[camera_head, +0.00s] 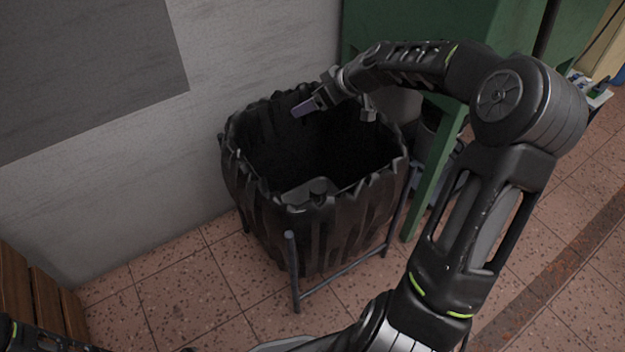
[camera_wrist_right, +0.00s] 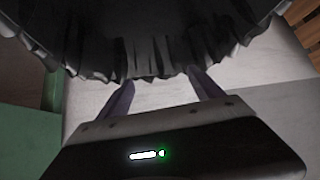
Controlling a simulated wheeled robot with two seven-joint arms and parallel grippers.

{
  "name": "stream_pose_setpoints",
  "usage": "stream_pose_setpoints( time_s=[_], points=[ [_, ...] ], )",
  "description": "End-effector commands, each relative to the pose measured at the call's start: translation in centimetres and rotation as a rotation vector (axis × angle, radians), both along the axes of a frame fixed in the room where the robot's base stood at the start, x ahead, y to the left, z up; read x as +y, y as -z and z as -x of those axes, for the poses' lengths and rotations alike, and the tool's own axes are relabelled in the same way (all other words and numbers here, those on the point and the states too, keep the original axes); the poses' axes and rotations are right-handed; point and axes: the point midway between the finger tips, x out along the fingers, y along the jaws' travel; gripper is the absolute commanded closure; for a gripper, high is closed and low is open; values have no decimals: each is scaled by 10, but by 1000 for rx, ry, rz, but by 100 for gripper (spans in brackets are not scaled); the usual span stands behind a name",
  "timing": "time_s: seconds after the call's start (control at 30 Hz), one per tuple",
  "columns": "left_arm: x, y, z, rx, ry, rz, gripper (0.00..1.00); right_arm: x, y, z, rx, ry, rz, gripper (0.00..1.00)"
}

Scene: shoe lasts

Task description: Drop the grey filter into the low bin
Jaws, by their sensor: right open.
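The low bin (camera_head: 300,235) is a black, pleated, bag-like container on a metal frame, standing on the tiled floor by the wall. My right gripper (camera_head: 307,106) is over the back part of its opening. In the right wrist view the two fingers (camera_wrist_right: 160,78) are apart with nothing between them, and the bin's ruffled dark edge (camera_wrist_right: 150,45) lies just beyond. A grey shape (camera_head: 308,190) shows inside the bin near its front wall. It may be the grey filter, but it is too dark to tell. My left gripper is out of view.
A green cabinet or table (camera_head: 425,25) stands behind and to the right, with a green leg (camera_head: 437,175) close to the bin. The grey wall (camera_head: 130,200) is behind the bin. Wooden slats (camera_head: 38,300) are at the lower left. Floor left of the bin is clear.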

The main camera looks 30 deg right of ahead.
Motion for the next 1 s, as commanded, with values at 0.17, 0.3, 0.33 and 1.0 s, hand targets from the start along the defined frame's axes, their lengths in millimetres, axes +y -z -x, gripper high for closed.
stream_pose_setpoints(
  time_s=[0.17, 0.3, 0.33, 1.0],
  points=[
    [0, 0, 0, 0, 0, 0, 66, 0, 1, 0, 1, 0, -1, 24],
    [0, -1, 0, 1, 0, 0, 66, -2, -3, 3, 1, 1, 0, 24],
    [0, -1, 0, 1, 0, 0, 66, -2, -5, 5, 1, 2, 1, 24],
    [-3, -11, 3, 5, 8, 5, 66, -15, -55, 53, 0, 0, 0, 24]
  ],
)
